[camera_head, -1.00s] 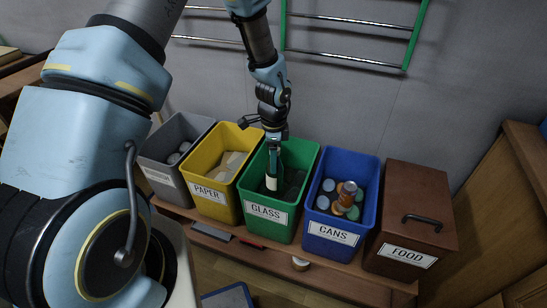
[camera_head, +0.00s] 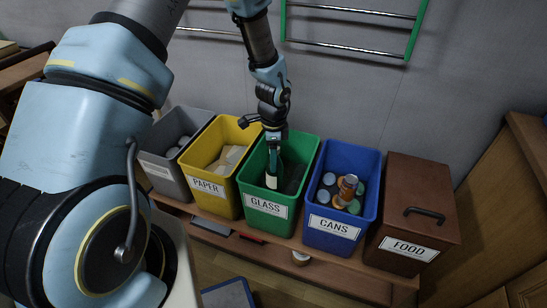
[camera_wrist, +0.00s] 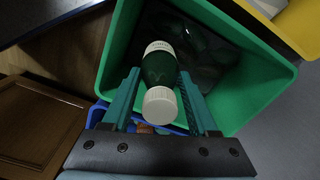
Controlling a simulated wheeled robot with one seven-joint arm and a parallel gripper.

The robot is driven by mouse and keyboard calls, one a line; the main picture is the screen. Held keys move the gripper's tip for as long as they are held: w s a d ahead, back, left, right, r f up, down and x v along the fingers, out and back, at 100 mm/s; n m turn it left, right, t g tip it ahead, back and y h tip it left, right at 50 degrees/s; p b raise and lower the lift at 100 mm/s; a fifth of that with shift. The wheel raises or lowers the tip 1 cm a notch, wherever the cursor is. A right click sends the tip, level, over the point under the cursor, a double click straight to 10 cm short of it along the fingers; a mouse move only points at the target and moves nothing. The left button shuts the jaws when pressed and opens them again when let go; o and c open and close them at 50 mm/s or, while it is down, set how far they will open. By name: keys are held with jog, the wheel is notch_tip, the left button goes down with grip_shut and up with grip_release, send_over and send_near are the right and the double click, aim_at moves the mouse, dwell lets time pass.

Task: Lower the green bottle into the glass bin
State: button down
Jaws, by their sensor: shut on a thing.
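The green glass bin (camera_head: 267,207) stands on a low shelf between the yellow paper bin and the blue cans bin. My gripper (camera_head: 273,152) points down over its opening and is shut on the green bottle (camera_head: 272,174). The bottle has a pale label and is partly inside the bin, below the rim at its lower end. In the wrist view the bottle (camera_wrist: 158,68) shows a white cap towards me, between my two fingers (camera_wrist: 160,100), with the green bin wall (camera_wrist: 118,50) around it. Dark contents lie in the bin. The bottle's base is hard to make out.
The yellow paper bin (camera_head: 212,190) and a grey bin (camera_head: 160,173) stand to the left. The blue cans bin (camera_head: 335,228) and the closed brown food bin (camera_head: 405,249) stand to the right. A green-framed rail (camera_head: 345,47) hangs on the wall above.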

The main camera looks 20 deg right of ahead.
jog(key=shift+f+b, duration=1.6)
jog(key=shift+f, duration=0.9)
dwell(1.2)
jog(key=shift+c, duration=0.5)
grip_release()
